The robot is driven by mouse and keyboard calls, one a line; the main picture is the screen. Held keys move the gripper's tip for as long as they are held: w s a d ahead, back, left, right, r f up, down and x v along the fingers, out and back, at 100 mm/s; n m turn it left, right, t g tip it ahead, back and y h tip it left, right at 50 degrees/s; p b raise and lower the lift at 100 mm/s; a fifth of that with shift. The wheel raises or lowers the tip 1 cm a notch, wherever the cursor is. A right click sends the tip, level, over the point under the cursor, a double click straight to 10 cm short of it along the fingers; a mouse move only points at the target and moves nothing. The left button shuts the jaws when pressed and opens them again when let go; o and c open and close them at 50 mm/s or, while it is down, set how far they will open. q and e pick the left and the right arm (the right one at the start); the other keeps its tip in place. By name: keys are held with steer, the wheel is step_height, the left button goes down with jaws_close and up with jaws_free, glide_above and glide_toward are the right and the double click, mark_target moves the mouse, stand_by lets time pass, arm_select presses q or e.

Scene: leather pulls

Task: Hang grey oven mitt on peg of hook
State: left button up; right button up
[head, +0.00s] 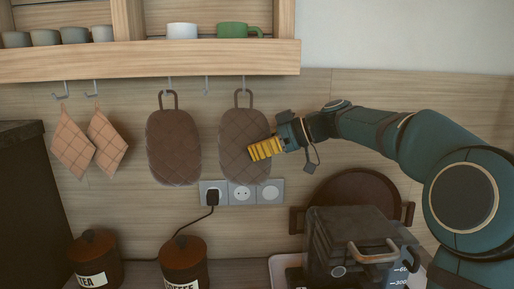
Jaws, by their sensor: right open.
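Two quilted grey-brown oven mitts hang side by side under the shelf, the left mitt (174,147) and the right mitt (240,140). Each has a dark loop at the top, and each loop is up at a hook. My left gripper is not in view.
Two orange checked potholders (72,145) hang at the left. The shelf (150,62) holds several cups. Below are a socket strip (242,192) with a plugged cable, tea and coffee canisters (183,262), a dark appliance (350,245) and a round brown tray (357,188).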

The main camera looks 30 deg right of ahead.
steer(key=v, duration=1.2)
